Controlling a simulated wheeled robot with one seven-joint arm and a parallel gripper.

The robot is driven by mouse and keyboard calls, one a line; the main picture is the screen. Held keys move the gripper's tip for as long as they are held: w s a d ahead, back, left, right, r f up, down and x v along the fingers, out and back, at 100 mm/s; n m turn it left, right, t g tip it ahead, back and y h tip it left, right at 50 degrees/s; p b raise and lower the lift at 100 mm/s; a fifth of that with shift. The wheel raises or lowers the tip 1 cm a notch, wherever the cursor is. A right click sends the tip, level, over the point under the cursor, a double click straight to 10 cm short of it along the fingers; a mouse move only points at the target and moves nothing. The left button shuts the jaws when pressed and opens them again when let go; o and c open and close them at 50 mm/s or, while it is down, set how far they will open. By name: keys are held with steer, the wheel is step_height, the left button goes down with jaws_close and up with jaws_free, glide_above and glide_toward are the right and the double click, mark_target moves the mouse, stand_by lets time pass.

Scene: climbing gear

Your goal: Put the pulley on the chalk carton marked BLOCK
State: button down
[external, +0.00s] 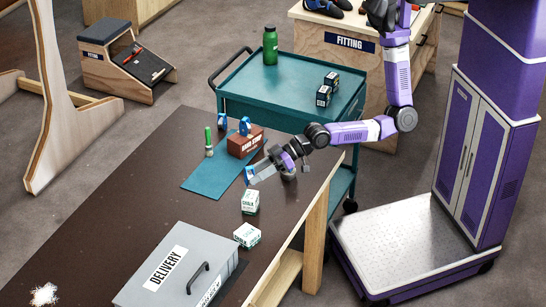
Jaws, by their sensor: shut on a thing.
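My gripper (252,178) is low over the dark table, near its right edge, shut on a small blue thing (248,173) that looks like the pulley. Its details are mostly hidden by the jaws. Two white chalk cartons with green print stand on the table: one (250,201) just in front of my gripper, the other (247,237) farther toward the grey box. The small second line of print on each is too small to read, so I cannot tell which is marked BLOCK.
A brown box (243,143) with a blue item on top stands on a teal mat (205,178), with a green-handled item (209,143) and another blue item (222,121) nearby. A grey DELIVERY box (160,290) fills the table's near end. A teal cart (285,85) stands behind.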

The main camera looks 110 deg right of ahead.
mark_target(256, 193)
steer(key=shift+f, duration=2.4)
steer(key=shift+f, duration=0.15)
steer(key=c, duration=0.9)
jaws_free()
steer(key=shift+o, duration=0.2)
steer(key=shift+r, duration=0.25)
steer(key=b+v, duration=0.1)
steer(key=v, duration=1.1)
